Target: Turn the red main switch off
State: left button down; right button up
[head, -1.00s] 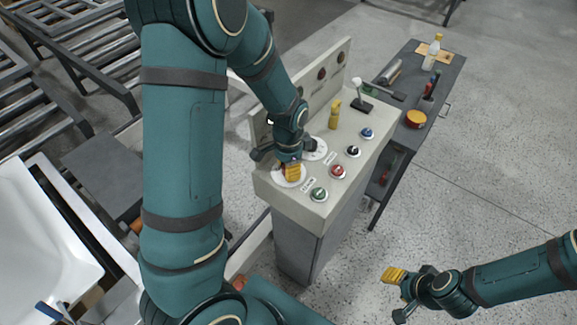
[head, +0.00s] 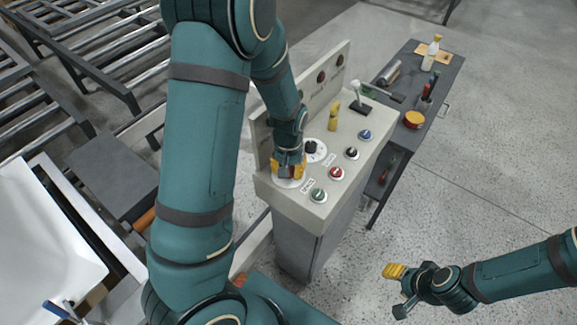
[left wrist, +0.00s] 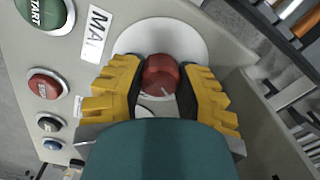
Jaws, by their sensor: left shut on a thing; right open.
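The red main switch (left wrist: 160,75) is a round red knob with a white pointer line on a white disc (left wrist: 185,33), beside a partly hidden label starting "MA" in the left wrist view. My left gripper (left wrist: 162,82) has its yellow fingers on either side of the knob and is shut on it. In the head view, my left gripper (head: 288,168) is over the near left corner of the control panel (head: 300,205), mostly hiding the knob. My right gripper (head: 398,290) is open and empty over the floor at the lower right.
The panel also bears a green START button (head: 318,196), a red button (head: 336,174), a black one (head: 351,153), a blue one (head: 365,135), a black knob (head: 312,147) and a yellow bottle-like object (head: 334,115). A dark tool cart (head: 440,75) stands behind. Floor at right is clear.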

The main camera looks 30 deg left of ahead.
pick_arm(q)
jog(key=n+p, duration=0.2)
jog(key=n, duration=0.4)
jog(key=shift+s, duration=0.15)
jog(key=shift+f+n, duration=0.1)
jog(key=shift+n, duration=0.2)
jog(key=c, duration=0.6)
grip_release()
jog(key=shift+o, duration=0.2)
jog(key=shift+r, duration=0.2)
jog(key=shift+r, duration=0.3)
notch_tip(320, 180, up, 11)
